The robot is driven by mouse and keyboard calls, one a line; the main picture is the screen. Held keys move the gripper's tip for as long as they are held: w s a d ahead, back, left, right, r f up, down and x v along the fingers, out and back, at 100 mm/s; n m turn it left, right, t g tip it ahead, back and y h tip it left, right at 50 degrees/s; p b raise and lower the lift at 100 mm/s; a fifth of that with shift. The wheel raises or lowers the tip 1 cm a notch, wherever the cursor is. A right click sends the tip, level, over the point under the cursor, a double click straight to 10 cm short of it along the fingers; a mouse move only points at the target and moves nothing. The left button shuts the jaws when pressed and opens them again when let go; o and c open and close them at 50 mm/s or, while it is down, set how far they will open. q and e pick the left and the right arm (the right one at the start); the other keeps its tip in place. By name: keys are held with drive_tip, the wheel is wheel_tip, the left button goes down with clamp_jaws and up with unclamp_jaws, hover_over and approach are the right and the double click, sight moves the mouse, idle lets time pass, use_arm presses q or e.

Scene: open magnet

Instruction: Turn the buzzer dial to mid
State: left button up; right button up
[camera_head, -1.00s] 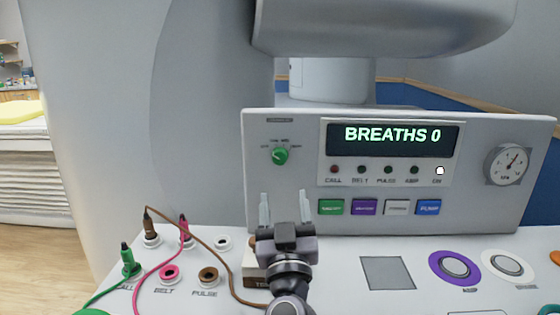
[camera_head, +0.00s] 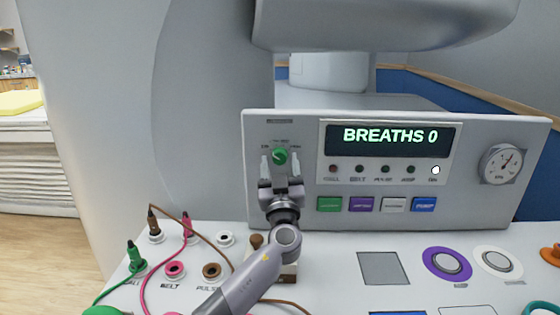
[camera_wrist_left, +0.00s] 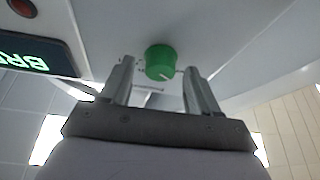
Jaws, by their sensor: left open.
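The green buzzer dial (camera_head: 280,156) is on the upright grey panel, left of the display. Its pale pointer mark seems to point left or upper left in the head view; the small labels around it are hard to read. My left gripper (camera_head: 280,166) is open in front of the panel, one finger on each side of the dial and a little below its centre. In the left wrist view the dial (camera_wrist_left: 160,63) shows between the open fingertips (camera_wrist_left: 158,72), with gaps on both sides. My right gripper is not in view.
On the desk, brown, pink and green plugs with cables (camera_head: 137,259) stand left of my arm. A brown knob (camera_head: 256,241) is beside my wrist.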

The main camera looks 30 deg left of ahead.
use_arm(q)
drive_tip(key=shift+w+a, duration=0.1)
drive_tip(key=shift+w, duration=0.05)
drive_tip(key=c, duration=1)
drive_tip(key=shift+c, duration=0.2)
